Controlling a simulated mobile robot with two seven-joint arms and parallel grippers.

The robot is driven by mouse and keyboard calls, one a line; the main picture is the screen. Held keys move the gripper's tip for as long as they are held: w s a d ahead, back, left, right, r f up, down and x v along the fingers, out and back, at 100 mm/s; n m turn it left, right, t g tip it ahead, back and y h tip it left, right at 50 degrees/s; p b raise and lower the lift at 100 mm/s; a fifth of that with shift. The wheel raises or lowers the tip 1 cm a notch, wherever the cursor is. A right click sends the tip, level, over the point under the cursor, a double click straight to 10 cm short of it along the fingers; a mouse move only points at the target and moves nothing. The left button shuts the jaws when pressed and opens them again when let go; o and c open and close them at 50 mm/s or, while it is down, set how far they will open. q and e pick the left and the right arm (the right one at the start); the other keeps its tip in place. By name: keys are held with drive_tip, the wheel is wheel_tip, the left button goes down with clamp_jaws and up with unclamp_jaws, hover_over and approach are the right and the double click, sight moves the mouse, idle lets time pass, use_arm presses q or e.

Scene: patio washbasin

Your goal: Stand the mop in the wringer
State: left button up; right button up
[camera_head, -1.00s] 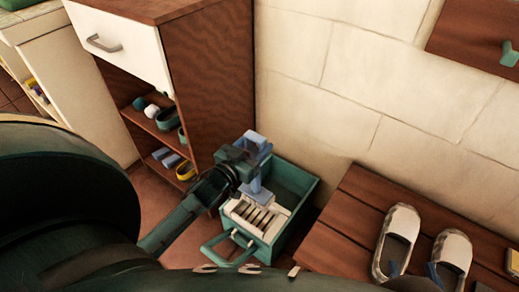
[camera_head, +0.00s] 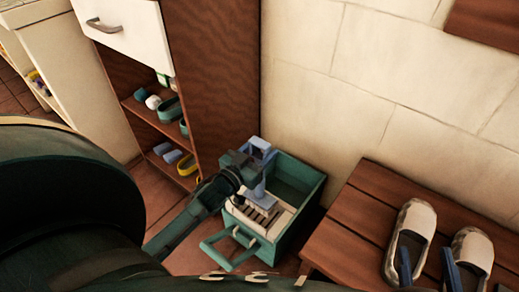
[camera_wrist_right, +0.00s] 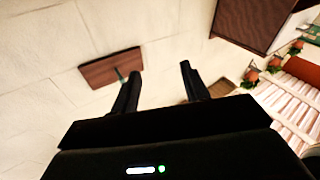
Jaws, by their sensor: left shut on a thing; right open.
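The blue mop (camera_head: 261,188) is upright, its flat foot over the white slatted wringer (camera_head: 262,215) in the green bucket (camera_head: 303,217). I cannot tell whether the foot touches the slats. My left gripper (camera_head: 246,168) is shut on the mop's upper part, and its fingers hide some of it. The bucket's green handle (camera_head: 226,250) sticks out toward me. My right gripper (camera_wrist_right: 158,82) is open and empty in the right wrist view, pointing toward the pale wall.
A brown shelf cabinet (camera_head: 222,75) with a white drawer (camera_head: 128,32) stands behind and left of the bucket. A slatted wooden bench (camera_head: 363,225) with pale shoes (camera_head: 413,238) is close on the right. The stone wall (camera_head: 340,100) is behind.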

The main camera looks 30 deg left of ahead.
sight(257, 163)
use_arm(q)
drive_tip(key=shift+f+b, duration=0.45)
drive_tip(key=shift+f, duration=0.35)
wheel_tip(257, 163, down, 2)
drive_tip(key=shift+b, duration=0.65)
drive_tip(key=shift+f+b, duration=1)
drive_tip(key=shift+f, duration=0.5)
use_arm(e)
drive_tip(key=shift+w+a+f+m+y, duration=0.1)
drive_tip(key=shift+a+f+m+y, duration=0.05)
drive_tip(key=shift+a+m+y, duration=0.3)
drive_tip(key=shift+r, duration=0.2)
use_arm(q)
drive_tip(key=o, duration=0.9)
drive_tip(key=shift+c, duration=0.2)
drive_tip(key=shift+o, duration=1.4)
drive_tip(key=shift+f, duration=0.15)
use_arm(e)
drive_tip(key=shift+f, duration=0.2)
use_arm(q)
drive_tip(key=shift+s, duration=0.1)
